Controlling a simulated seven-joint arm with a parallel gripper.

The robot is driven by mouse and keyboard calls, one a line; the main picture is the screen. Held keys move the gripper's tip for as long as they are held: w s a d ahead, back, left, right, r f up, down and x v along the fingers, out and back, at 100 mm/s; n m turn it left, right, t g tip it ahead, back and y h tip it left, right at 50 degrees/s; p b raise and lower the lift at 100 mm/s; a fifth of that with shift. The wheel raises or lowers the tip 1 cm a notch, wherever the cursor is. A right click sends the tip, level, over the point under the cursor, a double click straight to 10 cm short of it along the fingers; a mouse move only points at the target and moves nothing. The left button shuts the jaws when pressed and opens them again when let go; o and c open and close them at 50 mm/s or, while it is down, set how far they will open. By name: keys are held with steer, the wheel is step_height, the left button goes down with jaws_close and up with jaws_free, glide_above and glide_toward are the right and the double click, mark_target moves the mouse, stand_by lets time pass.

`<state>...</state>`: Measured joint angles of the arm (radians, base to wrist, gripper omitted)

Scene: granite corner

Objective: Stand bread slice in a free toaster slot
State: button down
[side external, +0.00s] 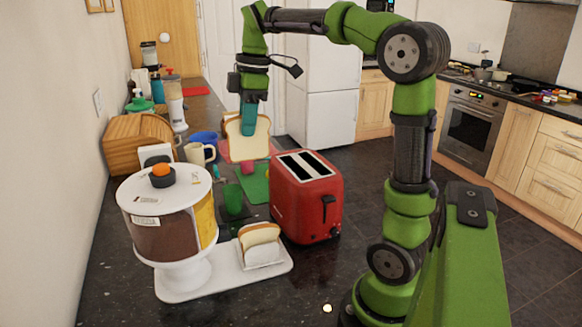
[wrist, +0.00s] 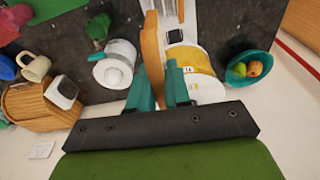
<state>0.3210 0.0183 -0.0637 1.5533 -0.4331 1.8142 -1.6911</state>
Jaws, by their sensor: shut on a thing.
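My gripper (side external: 249,118) has teal fingers shut on the top of a bread slice (side external: 247,143), which hangs upright in the air behind and left of the toaster. In the wrist view the slice (wrist: 152,48) shows edge-on between my gripper's fingers (wrist: 160,82). The red toaster (side external: 310,200) stands on the dark counter, with its lever on the front end. Its two long top slots (side external: 304,165) look dark, with no bread showing in them. The toaster cannot be made out in the wrist view.
More bread (side external: 260,240) stands in a white holder on a white tray (side external: 222,283). A round white-lidded canister (side external: 165,215) stands left of it. A green cup (side external: 233,198), a cream mug (side external: 198,153) and a wooden bread box (side external: 135,145) crowd the left. A fruit bowl (wrist: 250,68) shows at right in the wrist view.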

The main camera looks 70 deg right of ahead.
steer(key=shift+r, duration=0.9)
steer(key=shift+d+r+m, duration=0.2)
steer(key=shift+d+m, duration=0.1)
steer(key=s+d+m+h, duration=0.1)
steer(key=s+d+m, duration=0.2)
steer(key=d+m, duration=0.45)
steer(key=s+d+m+h, duration=0.1)
steer(key=s+d+m, duration=0.1)
steer(key=d+m, duration=0.55)
step_height(320, 180, down, 16)
steer(key=a+m, duration=0.1)
steer(key=shift+a+r, duration=0.2)
